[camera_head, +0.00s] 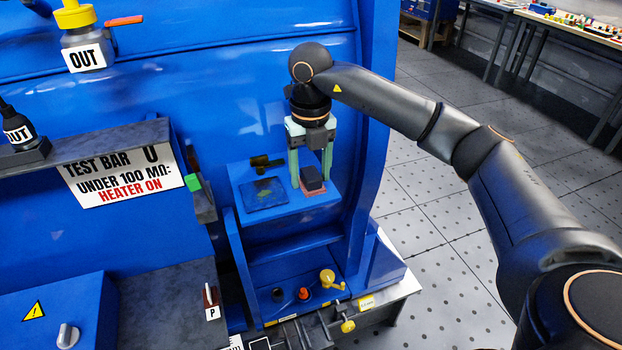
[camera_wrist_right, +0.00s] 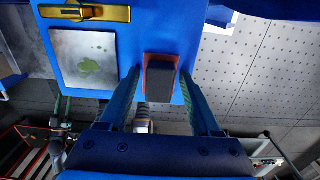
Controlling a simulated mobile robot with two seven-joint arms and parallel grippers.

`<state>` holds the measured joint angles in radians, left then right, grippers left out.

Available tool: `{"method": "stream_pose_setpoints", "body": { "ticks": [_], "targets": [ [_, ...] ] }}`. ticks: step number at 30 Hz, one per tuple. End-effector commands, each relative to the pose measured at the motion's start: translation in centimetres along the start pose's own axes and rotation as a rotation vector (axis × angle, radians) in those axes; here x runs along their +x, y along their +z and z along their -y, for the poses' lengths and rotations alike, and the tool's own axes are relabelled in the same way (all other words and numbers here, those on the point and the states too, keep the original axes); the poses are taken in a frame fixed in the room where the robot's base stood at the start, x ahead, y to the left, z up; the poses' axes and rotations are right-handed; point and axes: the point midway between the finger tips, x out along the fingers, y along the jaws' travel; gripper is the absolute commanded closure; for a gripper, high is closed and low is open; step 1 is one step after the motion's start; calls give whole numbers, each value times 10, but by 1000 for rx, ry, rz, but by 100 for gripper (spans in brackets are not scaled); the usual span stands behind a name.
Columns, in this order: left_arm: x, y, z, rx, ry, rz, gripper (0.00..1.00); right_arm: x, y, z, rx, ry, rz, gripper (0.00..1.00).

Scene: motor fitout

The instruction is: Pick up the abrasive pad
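The abrasive pad looks like a dark grey block (camera_head: 312,177) with a reddish layer under it, on the right part of a small blue shelf (camera_head: 300,211). It also shows in the right wrist view (camera_wrist_right: 162,79). My right gripper (camera_head: 310,170) points down over the block, with one pale green finger on each side. In the right wrist view my right gripper (camera_wrist_right: 163,105) is open, with gaps between both fingers and the block. The block's contact with the shelf is partly hidden.
A grey plate with a green stain (camera_head: 264,193) lies left of the block, with a brass-coloured part (camera_head: 266,163) behind it. A blue panel wall (camera_head: 230,110) stands behind. Below is a blue tray with knobs (camera_head: 303,294). A grey ledge (camera_head: 80,150) juts out left.

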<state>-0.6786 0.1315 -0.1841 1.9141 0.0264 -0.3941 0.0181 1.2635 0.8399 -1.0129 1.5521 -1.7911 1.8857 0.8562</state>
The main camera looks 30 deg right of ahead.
Motion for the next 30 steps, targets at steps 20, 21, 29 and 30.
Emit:
{"method": "stream_pose_setpoints", "body": {
  "ticks": [20, 21, 29, 30],
  "targets": [
    [0, 0, 0, 0, 0, 0, 50, 0, 0, 0, 0, 1, 0, 100],
    [0, 0, 0, 0, 0, 0, 50, 0, 0, 0, 0, 1, 0, 100],
    [2, 2, 0, 0, 0, 0, 50, -9, 0, -1, 0, 2, 2, 100],
    [3, 3, 0, 0, 0, 0, 50, -13, 1, -1, -1, 3, 3, 100]
  ]
}}
